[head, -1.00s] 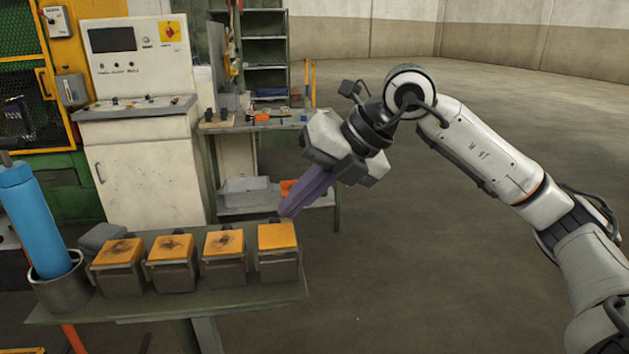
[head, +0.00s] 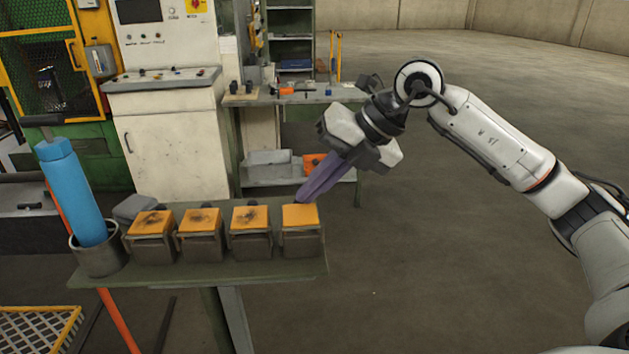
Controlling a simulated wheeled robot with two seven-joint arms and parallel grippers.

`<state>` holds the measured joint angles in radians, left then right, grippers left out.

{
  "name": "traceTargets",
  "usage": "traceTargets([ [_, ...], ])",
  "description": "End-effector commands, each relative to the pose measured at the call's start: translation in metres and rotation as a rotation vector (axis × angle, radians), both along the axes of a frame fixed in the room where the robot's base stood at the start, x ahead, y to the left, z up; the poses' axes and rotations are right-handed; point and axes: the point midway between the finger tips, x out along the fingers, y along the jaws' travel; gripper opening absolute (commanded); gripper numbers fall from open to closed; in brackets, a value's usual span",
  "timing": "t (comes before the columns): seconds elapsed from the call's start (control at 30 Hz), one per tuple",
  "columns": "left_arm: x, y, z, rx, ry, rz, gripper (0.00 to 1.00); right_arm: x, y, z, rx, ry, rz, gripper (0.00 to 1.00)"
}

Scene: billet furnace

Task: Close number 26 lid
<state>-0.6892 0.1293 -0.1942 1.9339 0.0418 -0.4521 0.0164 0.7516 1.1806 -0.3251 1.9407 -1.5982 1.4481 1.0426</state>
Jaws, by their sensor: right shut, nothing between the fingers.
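Several small dark metal boxes with orange lids stand in a row on a narrow green table (head: 290,265). All the orange lids look flat and down, and no number is readable on them. The rightmost box has a plain orange lid (head: 301,217). The lids of the others, (head: 250,218), (head: 200,220) and (head: 152,223), bear dark smudges. My right gripper (head: 302,198), with purple fingers, is shut and empty. Its tips are at the back edge of the rightmost lid; I cannot tell whether they touch. My left gripper is out of view.
A grey metal cup (head: 98,258) holding a blue cylinder (head: 72,192) stands at the table's left end. A grey block (head: 135,208) sits behind the leftmost box. A white control cabinet (head: 170,150) and a workbench (head: 290,97) stand behind. The floor to the right is open.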

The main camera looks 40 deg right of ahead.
Motion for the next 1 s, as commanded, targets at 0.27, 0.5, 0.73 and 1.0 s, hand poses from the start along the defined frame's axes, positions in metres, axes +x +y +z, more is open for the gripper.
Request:
traceTargets([
  [0.27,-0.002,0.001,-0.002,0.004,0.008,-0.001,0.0,-0.002,0.003,-0.007,-0.001,0.016,0.007,0.0],
  [0.5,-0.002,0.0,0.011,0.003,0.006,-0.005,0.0,-0.002,0.004,0.006,0.001,0.015,0.009,0.0],
  [0.73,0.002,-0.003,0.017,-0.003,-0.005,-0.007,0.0,-0.001,0.003,0.01,0.001,0.01,0.007,0.0],
  [1.0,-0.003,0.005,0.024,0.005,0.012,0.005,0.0,-0.014,-0.011,0.046,-0.001,0.014,0.017,0.0],
])
